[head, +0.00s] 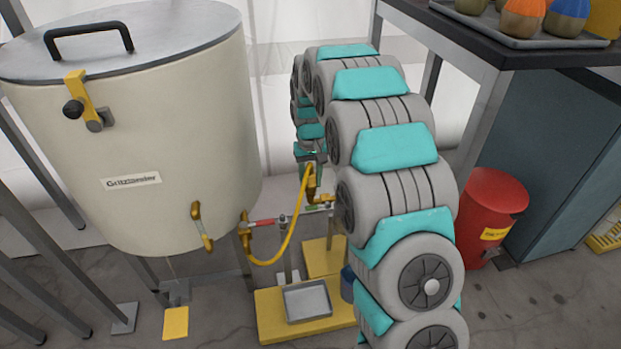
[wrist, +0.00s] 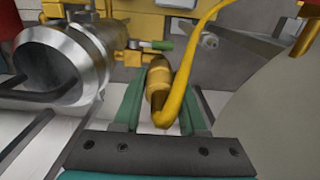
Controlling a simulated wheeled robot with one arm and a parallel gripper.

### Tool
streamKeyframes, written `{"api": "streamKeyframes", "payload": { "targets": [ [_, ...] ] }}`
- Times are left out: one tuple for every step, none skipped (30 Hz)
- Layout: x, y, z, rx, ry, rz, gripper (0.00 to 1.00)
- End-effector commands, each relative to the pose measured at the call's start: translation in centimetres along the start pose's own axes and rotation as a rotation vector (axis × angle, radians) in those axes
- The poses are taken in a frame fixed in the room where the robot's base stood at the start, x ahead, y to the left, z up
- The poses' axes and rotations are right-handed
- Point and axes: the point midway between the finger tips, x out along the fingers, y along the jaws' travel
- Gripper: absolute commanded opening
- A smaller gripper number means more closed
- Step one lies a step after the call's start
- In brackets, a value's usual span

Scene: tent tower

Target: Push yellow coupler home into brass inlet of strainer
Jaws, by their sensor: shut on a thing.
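My gripper (wrist: 160,92) is shut on the yellow coupler (wrist: 158,82), which lies between its two green fingers in the wrist view. The yellow hose (wrist: 178,88) bends away from the coupler's near end. Just beyond the coupler's far end is a brass fitting (wrist: 131,60), perhaps the inlet; I cannot tell whether they touch. A shiny metal cylinder (wrist: 60,62), perhaps the strainer body, is at left. In the head view the gripper (head: 312,162) is partly hidden behind my arm, above the coupler (head: 311,184). The hose (head: 288,238) loops left towards the tank.
A large cream tank (head: 130,150) with a brass tap (head: 202,226) stands at left. A red-handled valve (head: 263,222) and a green handle (wrist: 163,45) are close by. A metal tray (head: 307,301) sits below on a yellow base (head: 272,319). A red bin (head: 490,210) stands right.

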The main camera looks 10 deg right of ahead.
Motion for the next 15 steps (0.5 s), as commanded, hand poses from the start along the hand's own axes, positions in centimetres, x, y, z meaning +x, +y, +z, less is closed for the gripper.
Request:
{"api": "streamKeyframes", "payload": {
  "targets": [
    [0.1, 0.0, 0.0, 0.000, 0.000, 0.000, 0.00],
    [0.2, 0.0, 0.0, 0.000, 0.000, 0.000, 0.00],
    [0.3, 0.0, 0.0, 0.000, 0.000, 0.000, 0.00],
    [0.4, 0.0, 0.0, 0.000, 0.000, 0.000, 0.00],
    [0.4, 0.0, 0.0, 0.000, 0.001, 0.000, 0.00],
    [0.5, 0.0, 0.0, 0.000, 0.001, 0.000, 0.00],
    [0.6, 0.0, 0.0, 0.000, 0.001, 0.000, 0.00],
    [0.6, 0.0, 0.0, 0.000, 0.001, 0.000, 0.00],
    [0.7, 0.0, 0.0, 0.000, 0.001, 0.000, 0.00],
    [0.8, 0.0, 0.0, 0.000, 0.001, 0.000, 0.00],
    [0.9, 0.0, 0.0, 0.000, 0.002, 0.000, 0.00],
    [0.9, 0.0, 0.0, 0.000, 0.002, 0.000, 0.00],
    [1.0, 0.0, 0.0, 0.000, 0.002, 0.000, 0.00],
    [1.1, 0.0, -0.1, 0.000, 0.002, 0.000, 0.00],
    [1.2, 0.0, -0.1, 0.000, 0.002, 0.000, 0.00]
  ]
}}
